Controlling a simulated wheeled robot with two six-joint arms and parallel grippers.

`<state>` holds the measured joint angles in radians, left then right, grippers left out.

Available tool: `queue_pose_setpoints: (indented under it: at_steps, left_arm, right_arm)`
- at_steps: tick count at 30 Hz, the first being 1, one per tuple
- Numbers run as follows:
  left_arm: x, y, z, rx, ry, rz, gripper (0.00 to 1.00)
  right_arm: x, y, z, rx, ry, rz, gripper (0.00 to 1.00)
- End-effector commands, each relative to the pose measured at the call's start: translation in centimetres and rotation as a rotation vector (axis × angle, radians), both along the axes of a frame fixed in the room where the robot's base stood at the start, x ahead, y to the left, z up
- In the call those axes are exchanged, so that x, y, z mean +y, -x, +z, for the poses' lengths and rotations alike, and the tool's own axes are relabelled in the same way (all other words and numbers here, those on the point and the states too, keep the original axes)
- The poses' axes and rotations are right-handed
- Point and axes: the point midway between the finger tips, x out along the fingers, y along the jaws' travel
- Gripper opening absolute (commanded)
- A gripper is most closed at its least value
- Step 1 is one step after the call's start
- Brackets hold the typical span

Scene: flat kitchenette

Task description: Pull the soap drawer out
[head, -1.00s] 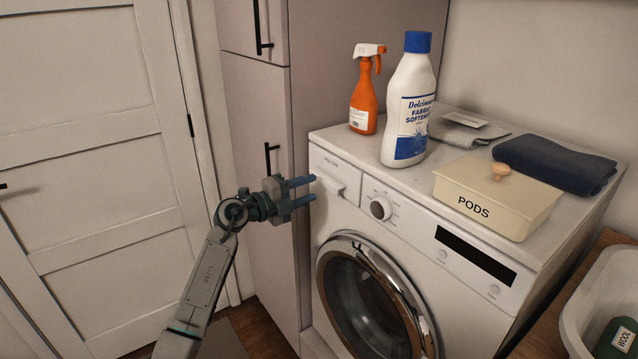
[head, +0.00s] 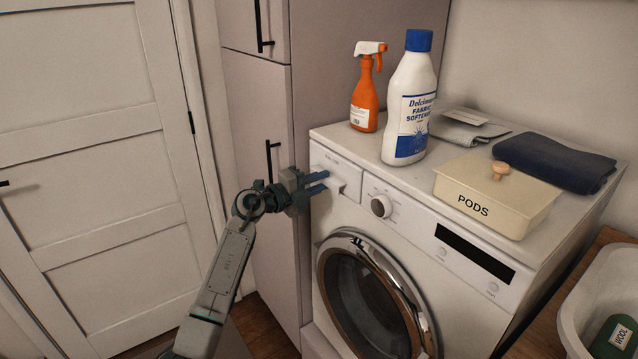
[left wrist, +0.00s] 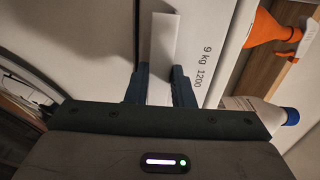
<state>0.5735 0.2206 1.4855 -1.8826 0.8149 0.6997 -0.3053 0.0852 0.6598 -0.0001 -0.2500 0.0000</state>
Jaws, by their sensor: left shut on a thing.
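The soap drawer (head: 347,169) is the white panel at the upper left of the washing machine's front. It looks flush with the machine. My left gripper (head: 322,182) is at the drawer front, its blue fingers reaching in from the left. In the left wrist view the fingers (left wrist: 160,84) are shut on the drawer's pale handle (left wrist: 165,40), which lies between them. In the head view the fingers partly hide the handle. My right gripper is in neither view.
On the washing machine (head: 330,133) stand an orange spray bottle (head: 364,103), a fabric softener bottle (head: 405,115), a pods box (head: 490,200) and folded cloths (head: 555,163). A tall cabinet (head: 265,120) stands close on the left. The floor before the white door is clear.

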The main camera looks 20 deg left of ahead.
Motion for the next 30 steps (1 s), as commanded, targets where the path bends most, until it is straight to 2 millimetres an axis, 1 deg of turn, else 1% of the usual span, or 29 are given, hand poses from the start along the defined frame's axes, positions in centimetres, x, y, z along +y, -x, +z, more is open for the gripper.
queue_pose_setpoints:
  at_steps: [1,4,7,11,15,18,24,30]
  left_arm:
    - [0.1,0.1,-0.3,0.005,-0.004,-0.001,0.00]
    - [0.5,0.7,-0.3,0.007,-0.004,-0.001,0.00]
    - [1.5,1.9,-0.2,0.009,-0.008,-0.001,0.00]
    - [3.3,4.3,-0.2,0.011,-0.011,0.000,0.00]
    - [5.7,7.4,-0.3,0.012,-0.012,-0.001,0.00]
    - [7.2,9.3,-0.5,0.012,-0.013,-0.001,0.00]
    - [9.5,12.3,-0.7,0.011,-0.010,-0.003,0.00]
    - [10.7,13.9,-0.7,0.011,-0.007,-0.002,0.00]
  right_arm:
    - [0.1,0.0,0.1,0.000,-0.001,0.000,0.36]
    - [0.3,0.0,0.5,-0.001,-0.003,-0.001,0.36]
    - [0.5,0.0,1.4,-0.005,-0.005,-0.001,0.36]
    - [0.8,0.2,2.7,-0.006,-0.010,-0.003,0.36]
    - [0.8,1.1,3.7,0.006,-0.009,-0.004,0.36]
    - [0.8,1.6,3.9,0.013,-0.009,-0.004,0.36]
    - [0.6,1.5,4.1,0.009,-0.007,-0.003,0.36]
    - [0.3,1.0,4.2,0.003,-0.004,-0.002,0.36]
